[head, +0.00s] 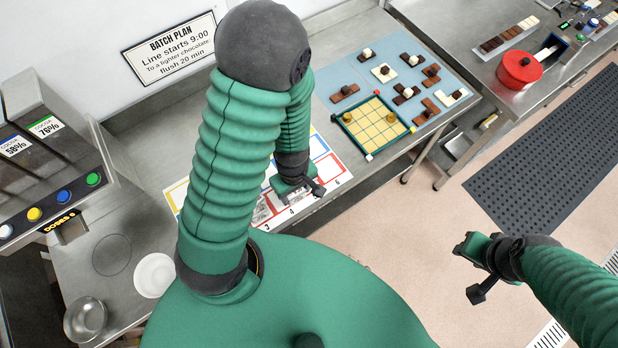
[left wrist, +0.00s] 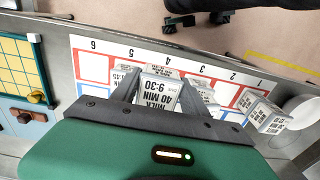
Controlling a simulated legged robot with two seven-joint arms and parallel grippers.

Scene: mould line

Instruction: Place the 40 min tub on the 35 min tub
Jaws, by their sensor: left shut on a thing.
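My left gripper (head: 299,190) is over the numbered mat in the head view. My right gripper (head: 476,268) is open and empty over the floor.
The numbered mat (left wrist: 92,66) has red and blue outlined slots. A green-framed yellow grid (head: 352,128) and chocolate pieces lie on a blue mat (head: 345,108) to the right. A red pot (head: 519,70) stands far right.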

